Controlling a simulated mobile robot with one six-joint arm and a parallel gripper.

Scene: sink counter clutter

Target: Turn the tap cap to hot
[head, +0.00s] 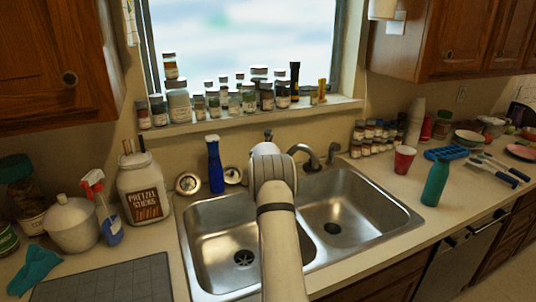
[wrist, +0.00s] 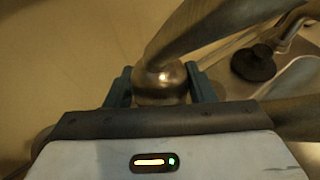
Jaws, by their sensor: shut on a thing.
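The tap cap (wrist: 160,84) is a rounded, shiny metal piece at the middle of the wrist view, at the base of the tap spout (wrist: 205,35). My gripper (wrist: 160,88) is shut on the cap, with one dark finger on each side of it. In the head view the curved spout (head: 309,154) shows behind the sink, just right of my arm. My arm hides the cap and my fingers in that view. I cannot tell which way the cap is turned.
The double sink (head: 360,192) lies in front of the tap. A blue bottle (head: 214,166) stands close left of my arm. A dark round fitting (wrist: 253,63) is right of the tap. A red cup (head: 403,160) and teal bottle (head: 435,182) stand on the right counter.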

